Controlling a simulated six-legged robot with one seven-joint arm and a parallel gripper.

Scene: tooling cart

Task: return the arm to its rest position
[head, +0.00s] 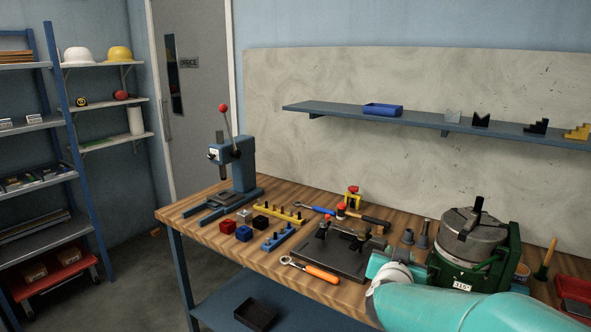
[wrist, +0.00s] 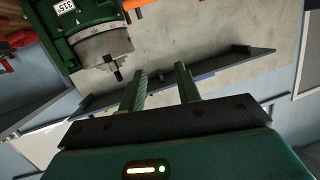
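My teal arm (head: 450,305) reaches in from the lower right of the head view, over the front right part of the workbench. A pale joint of it shows near the bench's front edge. My gripper (wrist: 160,72) shows in the wrist view with its two green fingers apart and nothing between them. Behind the fingers are the wall panel and the dark shelf, seen tilted. I cannot make out the fingertips clearly in the head view.
A green-framed rotary table (head: 470,238) stands close behind my arm; it also shows in the wrist view (wrist: 103,45). A dark plate fixture (head: 335,255), an orange-handled wrench (head: 320,272), coloured blocks and a blue press (head: 240,165) occupy the workbench (head: 185,212).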

